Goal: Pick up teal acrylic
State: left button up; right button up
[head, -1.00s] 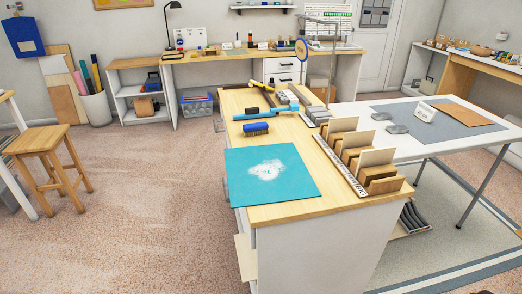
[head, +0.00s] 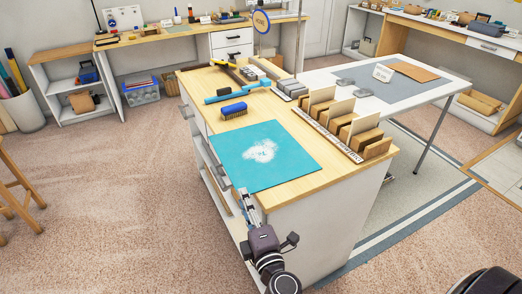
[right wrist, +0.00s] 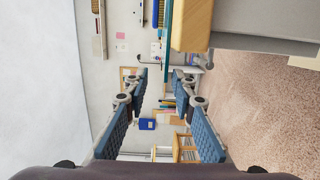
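The teal acrylic (head: 285,168) is a flat square sheet with a whitish dusty patch in its middle. It lies on the wooden top of the workbench (head: 345,165), by the front left edge. My right gripper (head: 244,194) is at the sheet's near left corner. The sheet's thin teal edge (right wrist: 167,35) shows ahead of the fingertips, closer to the right finger. In the head view I cannot tell whether the fingers touch the sheet. My left gripper is not in view.
A blue brush (head: 233,110) and a blue-handled tool (head: 238,93) lie behind the sheet. A rack of wooden and card pieces (head: 340,125) stands along the right side. A wooden stool (head: 18,190) is at the left. The floor left of the bench is clear.

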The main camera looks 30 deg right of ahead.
aim_at(239, 184)
jog(key=w, duration=0.2)
jog(key=w+d, duration=0.1)
jog(key=w, duration=0.2)
jog(key=w+p, duration=0.1)
jog(key=w, duration=0.1)
jog(key=shift+w+d+f, duration=0.15)
jog(key=shift+f, duration=0.25)
grip_shut()
jog(key=shift+r, duration=0.15)
